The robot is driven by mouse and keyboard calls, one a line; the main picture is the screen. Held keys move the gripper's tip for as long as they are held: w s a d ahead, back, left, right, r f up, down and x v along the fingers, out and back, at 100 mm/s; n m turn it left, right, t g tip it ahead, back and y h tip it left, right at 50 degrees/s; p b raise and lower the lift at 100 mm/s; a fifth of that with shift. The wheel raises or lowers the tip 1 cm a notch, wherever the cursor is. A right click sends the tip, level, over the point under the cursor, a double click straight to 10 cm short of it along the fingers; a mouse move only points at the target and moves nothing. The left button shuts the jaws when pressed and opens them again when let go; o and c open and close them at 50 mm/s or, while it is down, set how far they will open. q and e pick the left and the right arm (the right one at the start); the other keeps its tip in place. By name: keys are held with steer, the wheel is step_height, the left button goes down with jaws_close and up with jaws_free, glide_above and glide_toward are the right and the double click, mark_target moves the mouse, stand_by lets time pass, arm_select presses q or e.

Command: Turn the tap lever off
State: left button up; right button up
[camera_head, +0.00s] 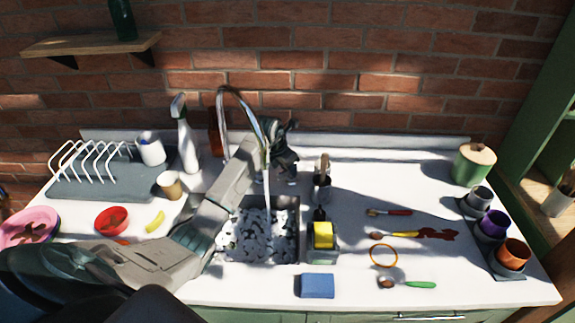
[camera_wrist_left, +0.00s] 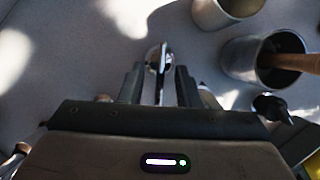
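The curved metal tap (camera_head: 238,93) stands behind the sink (camera_head: 298,235). A pale stream of water (camera_head: 267,185) seems to run from its spout into the sink. My left arm reaches across the sink, with the left gripper (camera_head: 291,172) beside the tap on its right. In the left wrist view, my left gripper (camera_wrist_left: 160,85) points down with its two fingers apart. A thin, shiny tap lever (camera_wrist_left: 161,60) stands between the fingers, with a gap on each side. The lever is hidden behind the gripper in the head view. My right gripper is not in view.
A metal utensil cup (camera_head: 322,187) stands close on the gripper's right, and it also shows in the left wrist view (camera_wrist_left: 240,60). A spray bottle (camera_head: 186,140) stands left of the tap. The right counter has brushes and cups.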

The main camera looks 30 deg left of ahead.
arm_select(q)
jaws_close()
steer(key=shift+w+a+f+m+b, duration=0.1)
steer(key=shift+a+f+m+b, duration=0.1)
steer(key=shift+m+b, duration=0.7)
steer(key=m+h+b, duration=0.1)
steer(key=b, duration=0.1)
steer(key=m+b, duration=0.2)
steer(key=b, duration=0.1)
steer(key=shift+w+a+g+h, duration=0.2)
steer(key=shift+g+h, duration=0.2)
steer(key=m+b, duration=0.2)
steer(key=m, duration=0.1)
steer(key=shift+w+a+r+g+h+b, duration=0.1)
steer(key=shift+g+h+b, duration=0.2)
steer(key=shift+g, duration=0.1)
steer(key=shift+r+m+b, duration=0.1)
steer(key=shift+m+b, duration=0.35)
steer(key=shift+m, duration=0.15)
